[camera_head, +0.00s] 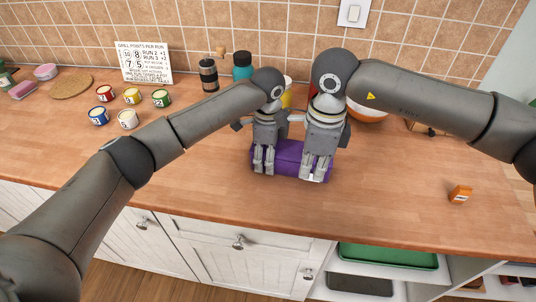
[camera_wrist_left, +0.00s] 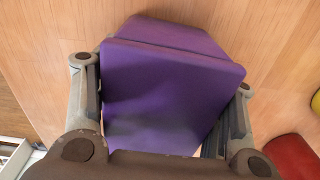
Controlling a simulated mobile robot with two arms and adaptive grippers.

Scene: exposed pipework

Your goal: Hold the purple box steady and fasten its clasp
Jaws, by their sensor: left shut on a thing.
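The purple box (camera_head: 289,155) stands on the wooden counter near its front edge, with its lid apparently down. My left gripper (camera_head: 263,168) is at the box's left part, shut on it. In the left wrist view the purple box (camera_wrist_left: 165,90) fills the space between the two fingers, one along each side. My right gripper (camera_head: 315,176) points down at the box's right part, its fingers over the front side. Whether these fingers are open or shut is unclear. The clasp is not clearly visible; the right gripper covers that part of the front.
A bowl (camera_head: 367,108) is behind my right arm. A small orange box (camera_head: 460,194) sits at the right. The counter's front middle is clear.

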